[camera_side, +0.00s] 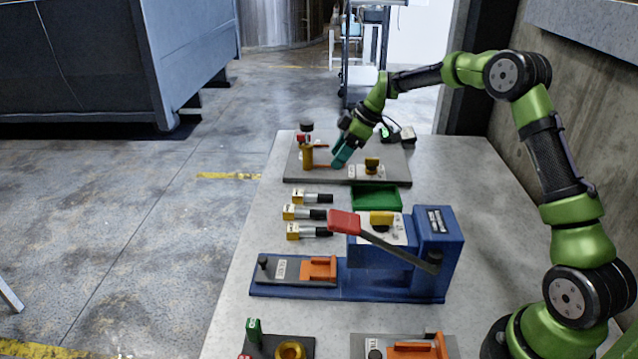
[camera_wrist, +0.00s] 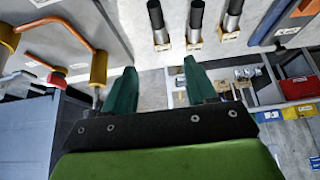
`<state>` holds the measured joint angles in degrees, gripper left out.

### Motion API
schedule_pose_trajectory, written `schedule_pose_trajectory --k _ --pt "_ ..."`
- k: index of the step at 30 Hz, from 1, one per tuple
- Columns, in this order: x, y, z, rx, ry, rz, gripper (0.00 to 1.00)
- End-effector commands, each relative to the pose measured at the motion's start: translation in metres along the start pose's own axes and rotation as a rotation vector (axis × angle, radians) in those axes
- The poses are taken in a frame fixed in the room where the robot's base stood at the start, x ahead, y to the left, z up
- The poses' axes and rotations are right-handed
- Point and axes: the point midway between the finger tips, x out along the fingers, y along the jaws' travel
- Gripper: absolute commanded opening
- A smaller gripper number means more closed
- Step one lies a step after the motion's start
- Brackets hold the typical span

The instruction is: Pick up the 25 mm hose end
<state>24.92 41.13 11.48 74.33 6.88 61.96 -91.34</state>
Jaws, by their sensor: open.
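I cannot read which is the 25 mm one. In the wrist view they show at the top as a left one (camera_wrist: 158,22), a middle one (camera_wrist: 195,20) and a right one (camera_wrist: 233,15). My gripper (camera_side: 342,155) is open and empty over the grey rear plate, behind the hose ends. Its teal fingers (camera_wrist: 160,63) are apart, with nothing between them.
The grey rear plate (camera_side: 388,172) carries a yellow post (camera_side: 308,157) with an orange bar and a yellow knob (camera_side: 372,163). A green tray (camera_side: 376,198) lies right of the hose ends. A blue press (camera_side: 436,252) with a red-handled lever (camera_side: 343,222) stands in front.

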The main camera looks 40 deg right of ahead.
Motion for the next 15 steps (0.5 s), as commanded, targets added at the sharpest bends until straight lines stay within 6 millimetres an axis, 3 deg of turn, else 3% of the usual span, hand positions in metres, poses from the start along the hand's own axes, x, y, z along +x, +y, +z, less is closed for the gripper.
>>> schedule_pose_trajectory --k 7,15 --pt "0.055 -0.001 0.001 0.001 -0.002 -0.004 0.57" --pt "0.080 0.000 0.001 0.001 -0.001 0.000 0.57"
